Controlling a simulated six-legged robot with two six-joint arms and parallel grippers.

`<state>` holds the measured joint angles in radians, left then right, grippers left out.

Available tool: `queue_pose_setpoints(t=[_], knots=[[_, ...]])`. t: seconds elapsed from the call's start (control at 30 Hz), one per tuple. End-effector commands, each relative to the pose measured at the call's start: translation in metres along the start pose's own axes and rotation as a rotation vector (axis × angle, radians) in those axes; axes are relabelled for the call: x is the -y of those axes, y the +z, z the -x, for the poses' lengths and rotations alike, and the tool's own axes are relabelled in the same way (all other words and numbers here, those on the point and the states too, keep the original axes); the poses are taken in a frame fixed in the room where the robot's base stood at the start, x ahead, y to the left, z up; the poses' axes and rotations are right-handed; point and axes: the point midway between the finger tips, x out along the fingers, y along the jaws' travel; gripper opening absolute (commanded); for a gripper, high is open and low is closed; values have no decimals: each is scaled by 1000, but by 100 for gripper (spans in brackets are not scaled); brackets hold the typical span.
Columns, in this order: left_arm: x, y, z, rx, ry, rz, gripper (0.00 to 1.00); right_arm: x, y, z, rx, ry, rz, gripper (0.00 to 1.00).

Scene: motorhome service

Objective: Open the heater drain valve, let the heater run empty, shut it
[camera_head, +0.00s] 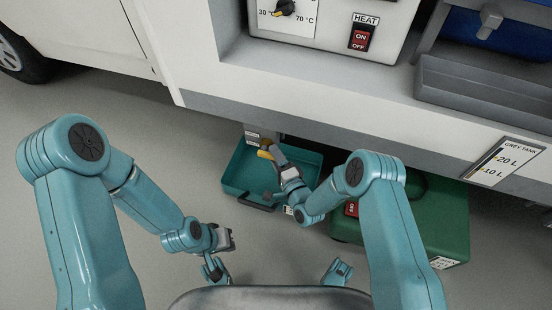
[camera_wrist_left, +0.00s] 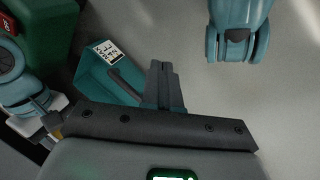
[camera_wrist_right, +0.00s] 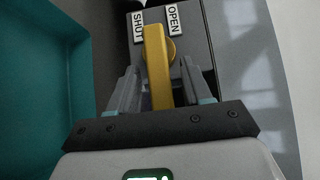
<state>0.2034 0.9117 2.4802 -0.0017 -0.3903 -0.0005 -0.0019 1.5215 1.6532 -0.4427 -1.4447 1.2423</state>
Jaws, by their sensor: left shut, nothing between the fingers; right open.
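The yellow drain valve lever (camera_wrist_right: 158,70) lies between the fingers of my right gripper (camera_wrist_right: 156,88), which is open around it. Labels SHUT (camera_wrist_right: 139,27) and OPEN (camera_wrist_right: 173,19) are above it, left and right of its upper end. In the head view the lever (camera_head: 265,154) and right gripper (camera_head: 275,160) are under the vehicle's edge, over the teal tray (camera_head: 234,178). No water stream is visible. My left gripper (camera_head: 229,240) is shut and empty, nearer to me than the tray; its closed fingers show in the left wrist view (camera_wrist_left: 164,85).
A green box (camera_head: 440,218) with a red switch stands right of the tray. Above are the temperature dial (camera_head: 285,8), the red HEAT switch (camera_head: 361,38) and a grey tank gauge (camera_head: 504,162). The vehicle skirt overhangs the tray. Floor left of the tray is clear.

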Motion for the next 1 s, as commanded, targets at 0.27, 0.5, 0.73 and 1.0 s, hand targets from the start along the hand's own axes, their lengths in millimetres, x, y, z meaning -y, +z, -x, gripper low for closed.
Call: queue_pose_setpoints(t=[0.27,0.5,0.73,1.0], knots=[[0,0,0,-1,0,0,0,0,0,0,0,0,0,33],[0,0,0,-1,0,0,0,0,0,0,0,1,0,0],[-2,2,6,8,0,2,0,4,0,0,0,25,25,0],[-9,15,28,54,-2,12,0,15,1,-1,1,139,137,0]])
